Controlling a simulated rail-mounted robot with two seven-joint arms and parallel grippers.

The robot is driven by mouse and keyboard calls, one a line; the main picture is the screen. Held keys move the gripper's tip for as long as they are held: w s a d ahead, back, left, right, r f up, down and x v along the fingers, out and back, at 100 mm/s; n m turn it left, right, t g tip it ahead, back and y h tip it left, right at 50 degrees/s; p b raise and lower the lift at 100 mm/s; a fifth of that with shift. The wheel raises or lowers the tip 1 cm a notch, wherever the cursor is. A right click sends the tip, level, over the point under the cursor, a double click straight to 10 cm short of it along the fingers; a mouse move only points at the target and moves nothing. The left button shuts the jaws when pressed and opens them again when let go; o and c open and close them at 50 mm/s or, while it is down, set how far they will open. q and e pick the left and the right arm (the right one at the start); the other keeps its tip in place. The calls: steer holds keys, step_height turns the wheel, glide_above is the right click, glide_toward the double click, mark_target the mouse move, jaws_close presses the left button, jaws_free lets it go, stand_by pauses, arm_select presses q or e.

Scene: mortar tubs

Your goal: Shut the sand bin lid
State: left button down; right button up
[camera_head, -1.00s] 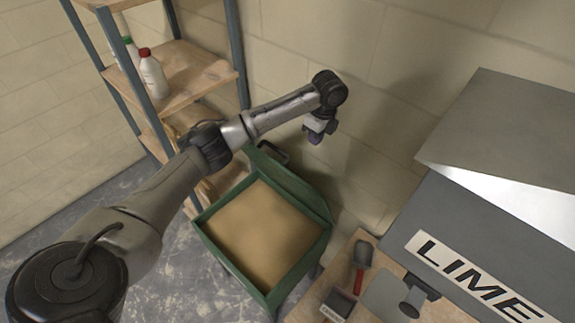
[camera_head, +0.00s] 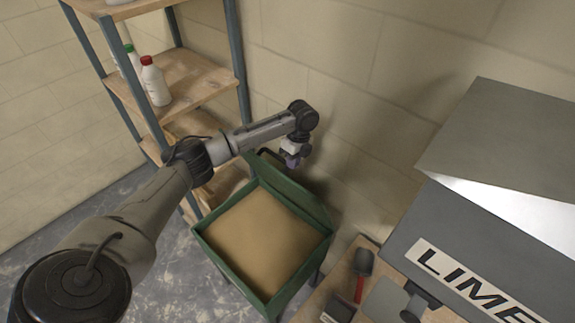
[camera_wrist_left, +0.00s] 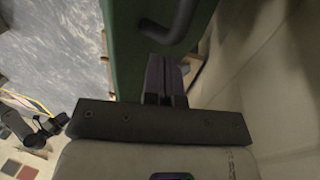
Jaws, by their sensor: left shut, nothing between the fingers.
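The green sand bin (camera_head: 226,265) stands open below the wall, filled with tan sand (camera_head: 262,240). Its green lid (camera_head: 292,192) is tilted up at the bin's back, on the wall side. A dark bar handle (camera_head: 270,157) shows at the lid's upper edge. My left gripper (camera_head: 293,160) is at the lid's upper edge, just right of the handle. In the left wrist view its shut, empty fingers (camera_wrist_left: 165,80) lie beside the green lid (camera_wrist_left: 128,45), close to the handle (camera_wrist_left: 175,30). I cannot tell whether they touch the lid. My right gripper is out of view.
A shelf rack (camera_head: 190,82) with bottles (camera_head: 155,82) stands left of the bin. The grey LIME container (camera_head: 480,240) is at the right. A red-handled scoop (camera_head: 361,275) lies on a wooden surface near the bin. The wall is close behind the lid.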

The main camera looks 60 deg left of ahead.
mark_target(285, 179)
arm_select(q)
steer(key=shift+s+d+f+p, duration=0.1)
steer(key=shift+s+f+p, duration=0.15)
steer(key=shift+s, duration=0.4)
steer(key=shift+s+d+f+p, duration=0.1)
steer(key=shift+s+f+p, duration=0.1)
steer(key=shift+s, duration=0.4)
